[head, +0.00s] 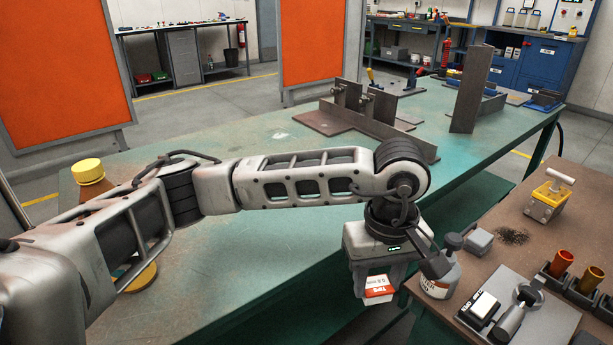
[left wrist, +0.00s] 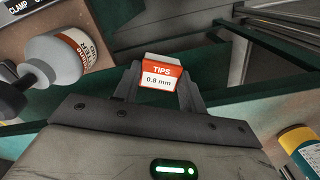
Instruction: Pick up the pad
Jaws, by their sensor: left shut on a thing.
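My left gripper (head: 377,280) points down and is shut on a small orange and white box (head: 379,291) labelled TIPS. In the left wrist view the box (left wrist: 158,73) reads "TIPS 0.8 mm" and sits between the two fingers of the gripper (left wrist: 158,86). The held box hangs near the left edge of the brown side bench, by the gap beside the green table. A small grey block (head: 478,241) on the side bench may be the pad; I cannot tell for sure. It lies right of my gripper, apart from it. My right gripper is not in view.
Steel plates (head: 472,90) stand on the green table (head: 285,235), whose middle is mostly clear.

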